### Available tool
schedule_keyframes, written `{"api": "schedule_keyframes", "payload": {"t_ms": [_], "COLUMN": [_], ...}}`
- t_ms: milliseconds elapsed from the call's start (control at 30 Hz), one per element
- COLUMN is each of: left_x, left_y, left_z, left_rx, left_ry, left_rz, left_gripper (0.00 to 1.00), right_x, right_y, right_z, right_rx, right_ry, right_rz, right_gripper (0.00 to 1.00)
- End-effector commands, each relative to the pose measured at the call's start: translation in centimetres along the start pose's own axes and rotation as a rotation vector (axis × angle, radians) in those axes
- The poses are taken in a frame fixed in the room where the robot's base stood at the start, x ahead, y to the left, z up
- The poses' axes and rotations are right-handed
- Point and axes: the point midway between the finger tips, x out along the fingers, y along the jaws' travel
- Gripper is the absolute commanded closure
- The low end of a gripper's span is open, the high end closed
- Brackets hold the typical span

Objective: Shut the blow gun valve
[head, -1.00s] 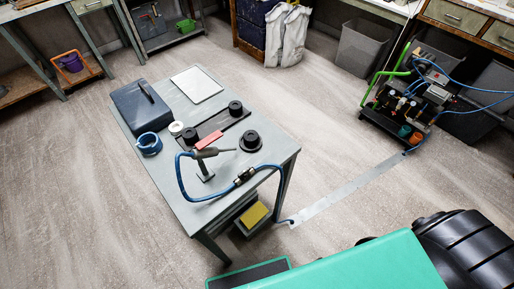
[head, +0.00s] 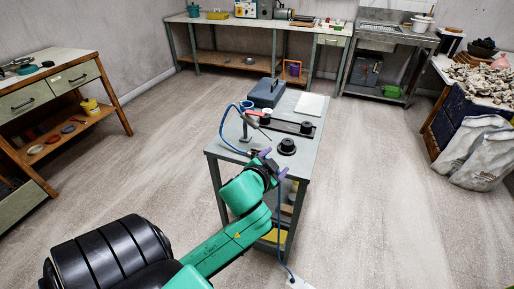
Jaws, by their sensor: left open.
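My left gripper (head: 275,164) is open, its purple fingertips at the near edge of the grey work table (head: 226,150). The blow gun (head: 252,121) rests on its small stand (head: 245,137) on the table, just beyond the gripper. A blue hose (head: 222,127) loops from the gun down toward the gripper, and hangs below the table's near side to the floor. The valve on the hose is hidden or too small to make out behind my gripper. I cannot tell whether the fingers touch it. My right gripper is out of view.
On the table are a dark grey box (head: 267,92), a white sheet (head: 311,105), a blue tape roll (head: 246,105) and black round pieces (head: 287,146). Benches line the back wall and left side. White sacks (head: 480,155) stand at the right.

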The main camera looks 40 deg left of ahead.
Motion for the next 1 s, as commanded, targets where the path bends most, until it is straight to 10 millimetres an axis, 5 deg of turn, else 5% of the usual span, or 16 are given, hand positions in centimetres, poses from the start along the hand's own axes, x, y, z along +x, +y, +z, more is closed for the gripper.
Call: {"api": "schedule_keyframes", "payload": {"t_ms": [100, 167, 233, 333, 400, 467, 533, 600, 700, 800, 1000], "left_x": [-1.1, -3.0, -6.2, -10.1, -10.2, -8.4, -5.3, -3.1, -2.6, -3.4, -2.1], "left_y": [-4.0, -4.6, -3.5, 1.6, 5.2, 6.4, 4.3, -0.5, -7.9, -12.0, -12.0], "left_z": [-10.3, -15.8, -21.7, -25.9, -24.6, -21.2, -16.1, -11.2, -6.4, -4.0, -2.0], "left_rx": [0.187, 0.330, 0.558, 1.017, 1.398, 1.727, 2.055, 2.263, 2.354, 2.343, 2.332], "left_ry": [0.371, 0.587, 0.850, 1.176, 1.284, 1.260, 1.090, 0.818, 0.444, 0.233, 0.186], "left_rz": [-0.158, -0.222, -0.266, -0.228, -0.110, 0.051, 0.288, 0.529, 0.787, 0.918, 0.961], "left_gripper": [0.20, 0.20, 0.20, 0.20, 0.20, 0.20, 0.20, 0.20, 0.20, 0.20, 0.20], "right_x": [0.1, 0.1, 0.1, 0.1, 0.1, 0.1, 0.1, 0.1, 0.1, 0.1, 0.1], "right_y": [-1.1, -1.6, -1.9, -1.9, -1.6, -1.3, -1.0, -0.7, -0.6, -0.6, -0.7], "right_z": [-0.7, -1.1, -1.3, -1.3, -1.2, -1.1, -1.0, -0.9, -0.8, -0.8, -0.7], "right_rx": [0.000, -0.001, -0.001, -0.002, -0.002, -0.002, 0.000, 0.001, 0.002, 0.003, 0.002], "right_ry": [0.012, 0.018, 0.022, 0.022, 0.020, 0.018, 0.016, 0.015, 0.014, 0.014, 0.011], "right_rz": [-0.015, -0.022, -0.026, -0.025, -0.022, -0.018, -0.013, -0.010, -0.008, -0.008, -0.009], "right_gripper": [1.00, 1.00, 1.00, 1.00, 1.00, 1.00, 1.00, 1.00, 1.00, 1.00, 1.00]}}
